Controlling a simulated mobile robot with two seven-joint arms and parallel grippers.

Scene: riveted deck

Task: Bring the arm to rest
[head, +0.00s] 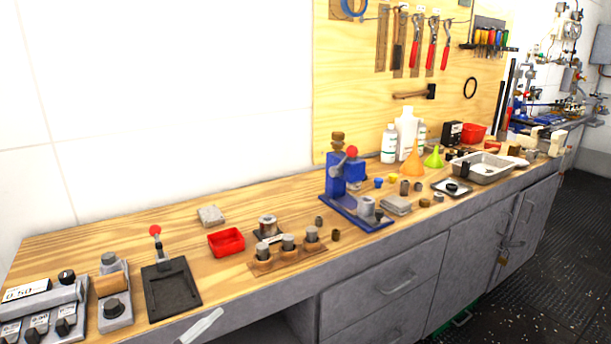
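Neither of my grippers can be made out in the head view, and no arm is clearly visible. The wooden-topped workbench (140,236) runs from the lower left to the upper right. A blue press (337,185) with a red knob stands near its middle. A wooden block holding several metal cylinders (288,243) sits at the front edge, left of the press. A pale bar (200,327) shows at the bottom, below the bench edge; I cannot tell what it is.
A red tray (226,242), a black plate with a lever (171,288) and a grey control box (40,308) stand on the left. Bottles (405,135), funnels (413,162) and a metal tray (485,168) are farther right. Tools hang on the wooden wall panel (345,95). The dark floor (545,260) is clear at right.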

